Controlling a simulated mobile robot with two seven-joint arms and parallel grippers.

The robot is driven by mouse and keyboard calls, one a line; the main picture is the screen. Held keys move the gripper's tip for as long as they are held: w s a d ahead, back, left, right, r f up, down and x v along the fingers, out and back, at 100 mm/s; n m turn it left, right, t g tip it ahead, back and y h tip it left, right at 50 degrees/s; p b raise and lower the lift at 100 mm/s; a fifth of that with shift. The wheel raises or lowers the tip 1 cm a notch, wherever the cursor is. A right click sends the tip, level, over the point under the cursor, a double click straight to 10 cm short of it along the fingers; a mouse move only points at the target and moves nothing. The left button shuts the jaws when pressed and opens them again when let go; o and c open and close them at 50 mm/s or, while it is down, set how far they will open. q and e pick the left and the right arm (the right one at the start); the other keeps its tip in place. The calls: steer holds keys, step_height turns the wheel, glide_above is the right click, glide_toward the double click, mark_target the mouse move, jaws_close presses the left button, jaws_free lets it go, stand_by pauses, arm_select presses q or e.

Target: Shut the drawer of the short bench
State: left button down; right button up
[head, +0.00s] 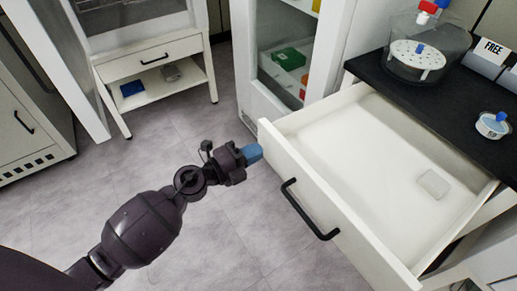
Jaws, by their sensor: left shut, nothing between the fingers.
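The white drawer (330,213) of the black-topped bench (436,121) is pulled far out, and its inside shows. A black bar handle (306,208) is on its front panel. A small clear flat item (433,184) lies on the drawer floor. My left gripper (253,153) is shut and empty, with blue fingertips close to the upper left part of the drawer front. I cannot tell whether they touch it. My right gripper is not in view.
A glass vessel (416,54) and a small round blue-topped container (492,125) stand on the black bench top. A glass-door cabinet (287,65) stands behind the drawer. A small white table (152,62) with a closed drawer is at the back left. The grey floor is clear.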

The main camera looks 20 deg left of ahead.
arm_select(q)
steer(key=shift+w+d, duration=0.35)
steer(key=shift+w, duration=0.15)
steer(key=shift+w+d, duration=0.1)
steer(key=shift+w, duration=0.1)
